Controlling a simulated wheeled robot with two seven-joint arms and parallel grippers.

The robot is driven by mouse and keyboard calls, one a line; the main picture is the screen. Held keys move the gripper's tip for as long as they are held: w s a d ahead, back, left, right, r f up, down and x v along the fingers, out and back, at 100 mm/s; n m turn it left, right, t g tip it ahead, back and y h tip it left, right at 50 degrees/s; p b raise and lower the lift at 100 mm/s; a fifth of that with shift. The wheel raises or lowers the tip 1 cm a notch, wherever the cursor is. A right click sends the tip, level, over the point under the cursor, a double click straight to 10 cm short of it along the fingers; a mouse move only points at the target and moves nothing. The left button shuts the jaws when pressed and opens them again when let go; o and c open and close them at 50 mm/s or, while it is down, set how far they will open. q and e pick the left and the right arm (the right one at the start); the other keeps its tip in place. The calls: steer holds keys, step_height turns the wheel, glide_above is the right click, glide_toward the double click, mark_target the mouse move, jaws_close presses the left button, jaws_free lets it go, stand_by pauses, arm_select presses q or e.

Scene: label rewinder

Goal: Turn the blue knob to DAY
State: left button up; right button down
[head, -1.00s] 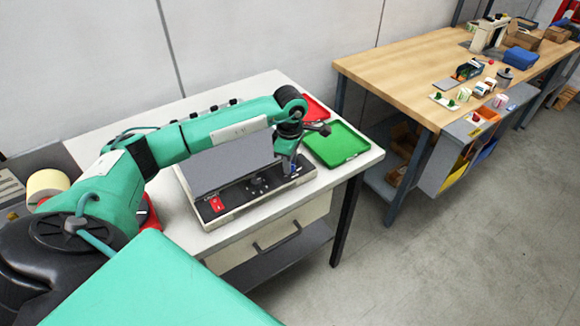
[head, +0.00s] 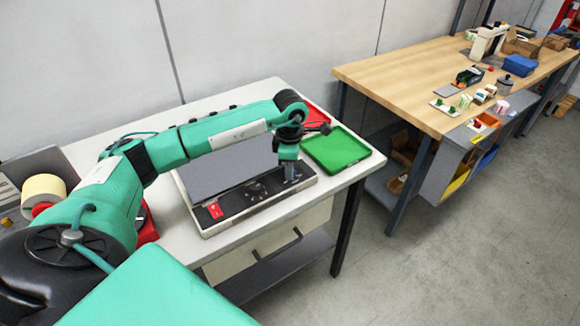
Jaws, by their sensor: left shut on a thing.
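The label rewinder (head: 223,172) is a light box with a large grey sloped plate and a dark control strip along its front. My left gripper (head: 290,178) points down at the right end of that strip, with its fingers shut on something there. The blue knob is not distinguishable; the fingers cover the spot they hold, and its setting and the DAY mark cannot be read. A red switch (head: 215,210) sits at the strip's left end, and small dark controls lie between. My right gripper is not in view.
The rewinder stands on a white table (head: 345,176). A green tray (head: 337,150) lies right of my gripper, with a red tray (head: 316,113) behind it. A cream roll (head: 43,188) is at the left. A wooden bench (head: 400,85) stands apart at the right.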

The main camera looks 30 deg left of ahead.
arm_select(q)
steer(key=o, duration=1)
step_height(320, 180, up, 14)
steer(key=b, duration=0.3)
steer(key=shift+f, duration=0.15)
